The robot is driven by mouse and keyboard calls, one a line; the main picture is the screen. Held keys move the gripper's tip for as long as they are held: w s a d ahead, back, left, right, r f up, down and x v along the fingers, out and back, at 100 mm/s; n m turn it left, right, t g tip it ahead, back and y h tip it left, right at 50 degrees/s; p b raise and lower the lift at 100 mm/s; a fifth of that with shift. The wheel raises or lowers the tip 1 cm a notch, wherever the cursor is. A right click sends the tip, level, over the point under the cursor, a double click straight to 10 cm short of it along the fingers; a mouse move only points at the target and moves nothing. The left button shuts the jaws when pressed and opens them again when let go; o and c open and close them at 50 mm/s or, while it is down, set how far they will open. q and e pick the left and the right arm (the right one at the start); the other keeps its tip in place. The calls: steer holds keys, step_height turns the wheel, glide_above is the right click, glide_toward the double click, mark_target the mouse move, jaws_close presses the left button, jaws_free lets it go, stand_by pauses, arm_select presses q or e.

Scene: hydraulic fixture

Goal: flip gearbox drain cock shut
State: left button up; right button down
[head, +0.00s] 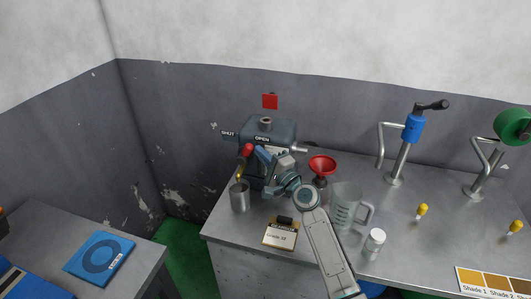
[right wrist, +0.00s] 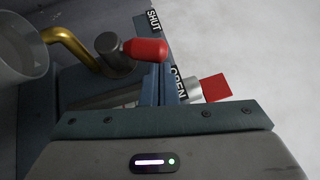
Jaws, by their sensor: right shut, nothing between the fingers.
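The gearbox (head: 272,128) is a dark grey-blue housing on the bench, with a SHUT label (head: 229,134) at left and an OPEN label (head: 262,139) to its right. Its drain cock has a red-gripped handle (head: 246,151) and a brass spout (head: 240,172). In the right wrist view the red grip (right wrist: 146,49) extends right from its grey pivot, between the SHUT (right wrist: 153,20) and OPEN (right wrist: 178,83) labels. My right gripper (head: 261,155) is shut and empty, its blue fingertips (right wrist: 160,68) right beside the grip; I cannot tell whether they touch. My left gripper is out of view.
A red funnel (head: 322,166), a clear jug (head: 345,207), a white-capped bottle (head: 374,243) and a label card (head: 281,234) stand near my right arm. Taps stand farther right.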

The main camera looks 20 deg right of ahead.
mark_target(244, 149)
steer(key=w+a+r, duration=0.2)
steer(key=a+r, duration=0.1)
steer(key=shift+w+a+p, duration=0.25)
steer(key=shift+p, duration=0.1)
steer(key=shift+w+a+r, duration=0.15)
steer(key=shift+w+a, duration=0.3)
steer(key=shift+a, duration=0.15)
steer(key=shift+s+r, duration=0.1)
steer(key=shift+s, duration=0.05)
stand_by(1.2)
